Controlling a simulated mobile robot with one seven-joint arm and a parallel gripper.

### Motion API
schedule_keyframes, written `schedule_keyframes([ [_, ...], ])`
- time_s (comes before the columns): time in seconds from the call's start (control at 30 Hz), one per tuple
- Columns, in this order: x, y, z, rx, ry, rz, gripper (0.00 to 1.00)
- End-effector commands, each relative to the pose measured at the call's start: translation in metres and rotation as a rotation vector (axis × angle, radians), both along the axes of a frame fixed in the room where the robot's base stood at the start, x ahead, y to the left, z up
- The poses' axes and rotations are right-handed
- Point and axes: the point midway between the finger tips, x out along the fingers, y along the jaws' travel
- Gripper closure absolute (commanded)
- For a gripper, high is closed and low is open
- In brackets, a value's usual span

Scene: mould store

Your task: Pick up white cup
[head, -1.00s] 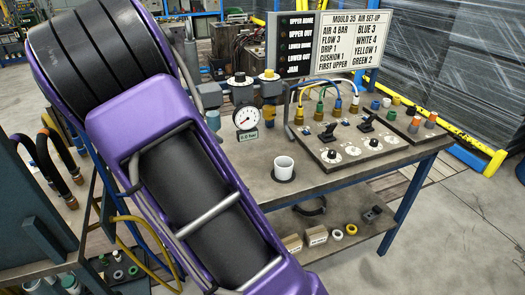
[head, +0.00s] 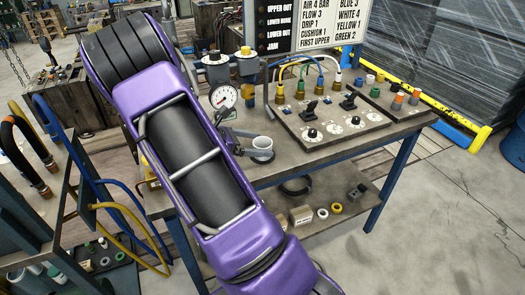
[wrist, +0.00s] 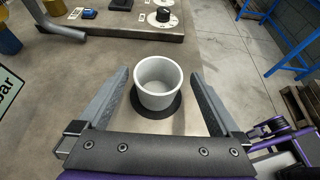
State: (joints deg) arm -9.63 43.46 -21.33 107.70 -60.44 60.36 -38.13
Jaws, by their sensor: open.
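The white cup (head: 262,143) stands upright on a round black mat (wrist: 172,108) on the workbench, left of the control panel. In the wrist view the cup (wrist: 157,97) is empty and sits between the two fingers of my gripper (wrist: 160,73). The fingers are open, one on each side, with a gap to the cup on both sides. In the head view my gripper (head: 256,144) is at the cup, partly hidden behind my purple arm.
A pressure gauge (head: 223,97) stands on the bench behind and left of the cup. A panel (head: 332,120) with knobs, levers and hose fittings lies to the right. A lower shelf (head: 290,224) holds boxes and rings. Bare benchtop lies around the cup.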

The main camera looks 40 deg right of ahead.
Motion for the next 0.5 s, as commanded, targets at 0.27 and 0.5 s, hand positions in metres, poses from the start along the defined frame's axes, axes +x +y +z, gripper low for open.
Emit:
schedule_keyframes([
  [0.27,-0.007,-0.034,-0.017,-0.001,0.001,-0.004,0.0],
  [0.5,-0.008,-0.044,-0.021,0.001,-0.001,0.0,0.0],
])
